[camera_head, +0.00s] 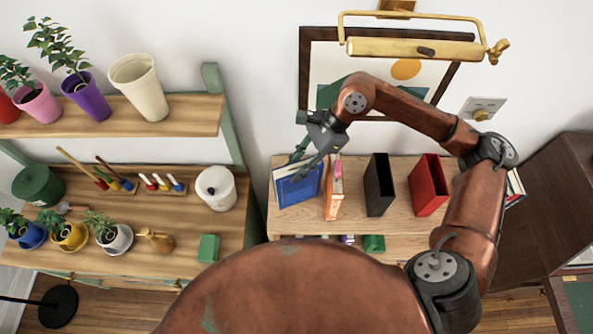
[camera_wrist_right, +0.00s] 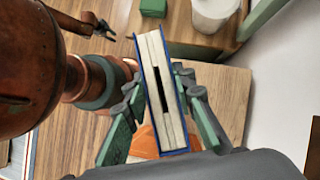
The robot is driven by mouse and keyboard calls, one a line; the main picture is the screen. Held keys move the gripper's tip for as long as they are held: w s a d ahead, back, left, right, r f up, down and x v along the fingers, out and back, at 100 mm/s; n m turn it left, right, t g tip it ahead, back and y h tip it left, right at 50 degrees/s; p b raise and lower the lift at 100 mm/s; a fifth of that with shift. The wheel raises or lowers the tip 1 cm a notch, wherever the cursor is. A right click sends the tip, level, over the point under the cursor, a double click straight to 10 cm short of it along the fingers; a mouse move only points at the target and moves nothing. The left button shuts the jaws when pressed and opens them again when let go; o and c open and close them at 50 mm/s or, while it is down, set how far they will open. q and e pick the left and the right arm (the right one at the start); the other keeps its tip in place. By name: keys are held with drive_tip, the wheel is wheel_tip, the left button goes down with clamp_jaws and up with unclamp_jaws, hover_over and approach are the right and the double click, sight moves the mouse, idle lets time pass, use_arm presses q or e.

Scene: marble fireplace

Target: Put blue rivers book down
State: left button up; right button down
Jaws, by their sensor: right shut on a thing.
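The blue book (camera_head: 297,186) is upright over the left part of the wooden shelf top (camera_head: 285,222). My right gripper (camera_head: 303,163) reaches down from above and is shut on it. In the right wrist view the blue book (camera_wrist_right: 150,12) stands between the two green fingers of the right gripper (camera_wrist_right: 158,78), its pale pages facing the camera. I cannot tell whether its lower edge touches the shelf. My left gripper (camera_wrist_right: 100,26) seems to show small at the top left of the wrist view; its jaws are too small to judge.
An orange book (camera_head: 334,190) stands just right of the blue one. A black holder (camera_head: 379,185) and a red holder (camera_head: 428,185) stand further right, with bare gaps between. A white canister (camera_head: 216,188) and a green block (camera_head: 208,248) are on the left shelf.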

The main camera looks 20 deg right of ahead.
sight(298, 184)
drive_tip(key=shift+w+d+f, duration=0.1)
drive_tip(key=shift+w+f, duration=0.3)
wheel_tip(298, 184, down, 3)
drive_tip(key=shift+f+p, duration=0.1)
drive_tip(key=shift+p, duration=0.4)
drive_tip(key=shift+f, duration=0.1)
drive_tip(key=c, duration=1.6)
unclamp_jaws()
